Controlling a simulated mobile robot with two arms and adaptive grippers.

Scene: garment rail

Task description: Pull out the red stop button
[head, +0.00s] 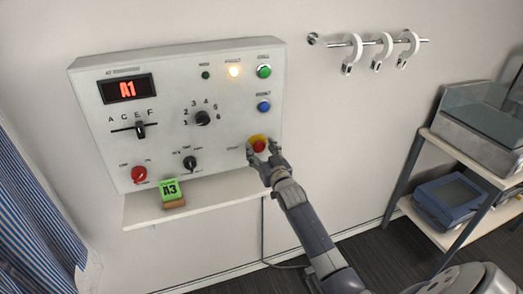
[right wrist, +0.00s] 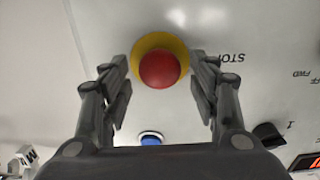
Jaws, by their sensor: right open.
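The red stop button (head: 259,145) is a round red cap on a yellow base, low at the right of the white control panel (head: 210,150). In the right wrist view the stop button (right wrist: 159,68) sits just beyond the fingertips, centred between them. My right gripper (head: 262,153) is at the panel with one finger on each side of the button. In the right wrist view the right gripper (right wrist: 160,80) is open, and the fingers look apart from the red cap. Whether they touch the yellow base cannot be told. My left gripper is not in view.
A blue button (head: 264,106), a second red knob (head: 139,174) and dark dials (head: 202,118) are on the panel. A rack (head: 435,150) stands at right. A wall rail (head: 390,42) holds white hooks.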

